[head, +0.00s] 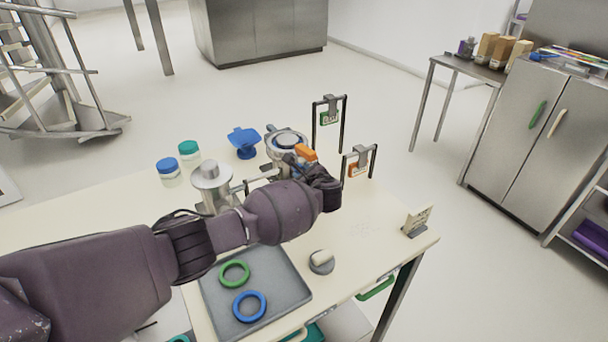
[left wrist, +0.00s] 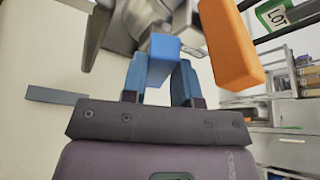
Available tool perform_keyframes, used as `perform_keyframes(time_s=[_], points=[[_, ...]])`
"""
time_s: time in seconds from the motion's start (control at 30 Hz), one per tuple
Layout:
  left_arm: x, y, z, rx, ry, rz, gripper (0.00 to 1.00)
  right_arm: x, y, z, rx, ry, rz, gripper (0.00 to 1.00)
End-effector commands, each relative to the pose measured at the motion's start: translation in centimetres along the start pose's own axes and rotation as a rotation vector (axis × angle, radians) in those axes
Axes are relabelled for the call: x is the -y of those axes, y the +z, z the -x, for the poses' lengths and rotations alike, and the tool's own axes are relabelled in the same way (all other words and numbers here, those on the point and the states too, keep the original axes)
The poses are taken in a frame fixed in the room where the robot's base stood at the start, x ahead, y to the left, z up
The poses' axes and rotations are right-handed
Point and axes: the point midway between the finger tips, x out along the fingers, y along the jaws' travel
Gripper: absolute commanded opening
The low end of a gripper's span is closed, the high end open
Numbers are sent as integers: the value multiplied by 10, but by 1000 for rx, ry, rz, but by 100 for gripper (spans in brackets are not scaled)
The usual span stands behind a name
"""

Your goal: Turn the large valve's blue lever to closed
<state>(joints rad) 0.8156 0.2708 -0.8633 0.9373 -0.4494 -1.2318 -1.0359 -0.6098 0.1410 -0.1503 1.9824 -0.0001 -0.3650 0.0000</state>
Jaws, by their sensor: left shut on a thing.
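The blue lever (left wrist: 163,62) shows in the left wrist view between the two blue-grey fingers of my left gripper (left wrist: 160,82), which is shut on it. The metal valve body (left wrist: 150,18) is just beyond the lever and partly out of the frame. An orange lever (left wrist: 231,45) stands close to the right of the fingers. It also shows in the head view (head: 305,152), beside the metal fitting at the table's far side. In the head view my left arm hides most of the valve and the grip. My right gripper is not in view.
A grey tray (head: 214,297) with a green ring (head: 234,273) and a blue ring (head: 249,306) lies in front of my arm. Green-lidded (head: 188,149) and blue-lidded (head: 168,168) jars stand left. Black frames with tags (head: 328,118) rise behind.

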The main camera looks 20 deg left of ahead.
Motion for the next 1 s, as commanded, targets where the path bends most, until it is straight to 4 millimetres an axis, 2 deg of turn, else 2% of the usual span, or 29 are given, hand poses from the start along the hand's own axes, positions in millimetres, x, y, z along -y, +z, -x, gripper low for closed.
perform_keyframes(time_s=[0.33,0.7,1.0], points=[[-16,-3,-1,-2,-79,196,0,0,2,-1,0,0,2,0],[-31,-10,-4,-2,-177,431,0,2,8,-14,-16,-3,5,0],[-36,-11,-5,-1,-217,528,0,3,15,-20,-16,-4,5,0]])
